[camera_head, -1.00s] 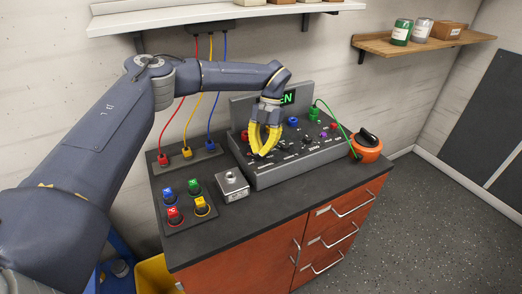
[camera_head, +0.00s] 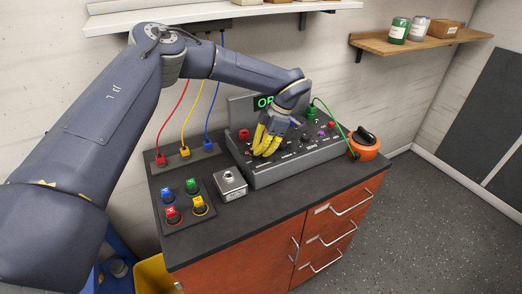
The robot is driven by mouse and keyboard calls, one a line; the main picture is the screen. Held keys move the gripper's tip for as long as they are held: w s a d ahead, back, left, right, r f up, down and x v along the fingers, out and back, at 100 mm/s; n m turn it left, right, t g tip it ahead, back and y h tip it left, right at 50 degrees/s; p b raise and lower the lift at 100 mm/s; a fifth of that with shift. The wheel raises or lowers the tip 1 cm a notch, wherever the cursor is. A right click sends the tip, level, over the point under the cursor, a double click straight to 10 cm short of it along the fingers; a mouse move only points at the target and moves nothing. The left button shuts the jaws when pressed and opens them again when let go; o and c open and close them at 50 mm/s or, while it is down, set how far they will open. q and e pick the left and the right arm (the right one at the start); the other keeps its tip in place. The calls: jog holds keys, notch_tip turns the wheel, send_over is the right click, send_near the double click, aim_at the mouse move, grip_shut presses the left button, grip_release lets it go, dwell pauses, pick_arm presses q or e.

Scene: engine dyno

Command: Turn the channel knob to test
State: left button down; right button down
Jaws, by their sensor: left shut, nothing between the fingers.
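The grey dyno console (camera_head: 290,172) stands on the black bench top, with several small knobs and coloured connectors on its sloped face. A black knob (camera_head: 306,138) shows right of my gripper; labels are too small to tell which knob is the channel knob. The console's screen (camera_head: 263,102) shows green letters "OP", the rest hidden behind my wrist. My left gripper (camera_head: 264,152) has yellow fingers, is shut with nothing held, and is low over the left part of the panel. I cannot tell whether its tips touch a knob. My right gripper is out of view.
A small metal box (camera_head: 230,184) and a pad with coloured plugs (camera_head: 169,216) lie left of the console. Red, yellow and blue cables hang behind. An orange round device (camera_head: 364,146) stands at right. The bench front (camera_head: 270,212) is clear.

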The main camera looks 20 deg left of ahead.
pick_arm(q)
jog(key=shift+s+a+f+m+t+y, duration=0.1)
jog(key=shift+a+m+t+y, duration=0.05)
jog(key=shift+m, duration=0.35)
jog(key=shift+s+a+f+m+t+y, duration=0.1)
jog(key=shift+m+t+y, duration=0.05)
jog(key=shift+m, duration=0.35)
jog(key=c, duration=2.2)
grip_release()
jog(key=c, duration=1.5)
grip_release()
jog(key=shift+a+r, duration=0.1)
jog(key=shift+a, duration=0.1)
jog(key=shift+c, duration=0.2)
jog(key=o, duration=0.4)
jog(key=shift+d, duration=0.2)
jog(key=shift+w+r, duration=0.1)
jog(key=v, duration=1.2)
